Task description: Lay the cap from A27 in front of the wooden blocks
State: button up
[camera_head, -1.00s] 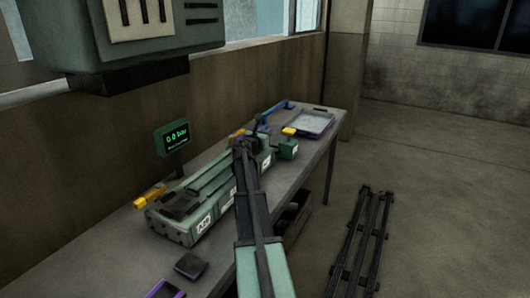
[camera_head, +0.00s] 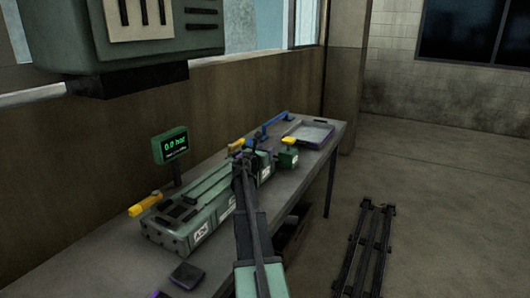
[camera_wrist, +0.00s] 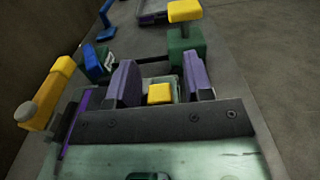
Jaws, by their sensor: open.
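My gripper (camera_wrist: 161,82) is open, with its two purple fingers apart in the wrist view. A small yellow block-shaped part (camera_wrist: 159,94), possibly the cap, shows between the fingers; I cannot tell if they touch it. In the head view my gripper (camera_head: 241,152) is over the far part of the long green engine unit (camera_head: 190,212) on the bench. White labels on the unit's side are too small to read surely. I cannot make out the wooden blocks in either view.
A yellow-topped green block (camera_head: 288,155) stands beyond the unit, with a shallow tray (camera_head: 309,133) and a blue tool (camera_head: 270,127) behind. A yellow handle (camera_head: 145,204) and a display (camera_head: 171,146) stand left. A dark pad (camera_head: 187,275) lies on the near bench (camera_head: 240,262).

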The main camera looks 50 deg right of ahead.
jog(key=a, duration=0.3)
jog(key=s+a, duration=0.1)
jog(key=a, duration=0.2)
jog(key=shift+s+a+r+p, duration=0.1)
jog(key=shift+a+r+p, duration=0.25)
jog(key=shift+a, duration=0.15)
jog(key=shift+s+a+r+p, duration=0.1)
jog(key=shift+a+r+p, duration=0.25)
jog(key=shift+a, duration=0.15)
notch_tip(320, 180, up, 7)
jog(key=p, duration=0.7)
jog(key=shift+w+d, duration=0.15)
jog(key=shift+d, duration=0.1)
jog(key=shift+o, duration=0.4)
jog(key=shift+f, duration=0.2)
